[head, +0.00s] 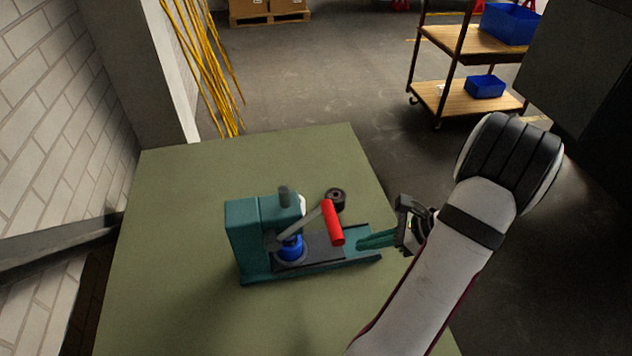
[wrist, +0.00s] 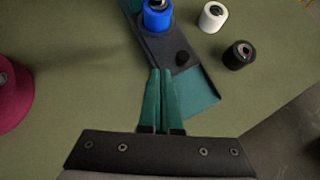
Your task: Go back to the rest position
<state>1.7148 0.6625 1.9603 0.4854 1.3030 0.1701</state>
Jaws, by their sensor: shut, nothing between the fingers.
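My gripper (head: 362,241) is shut and empty, with its green fingers together. It points left at the right end of a teal press (head: 250,240) on the green table. In the wrist view my fingertips (wrist: 161,72) appear over or near the dark base plate (wrist: 185,62) of the press; I cannot tell whether they touch it. The press has a grey lever with a red handle (head: 333,223). A blue cylinder (head: 291,248) stands on its base and also shows in the wrist view (wrist: 157,20).
A black roller (head: 335,197) stands behind the press. A white roller (wrist: 212,17) shows in the wrist view and is mostly hidden in the head view. The green table (head: 170,200) is clear at the left. A shelf cart (head: 455,95) stands beyond it.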

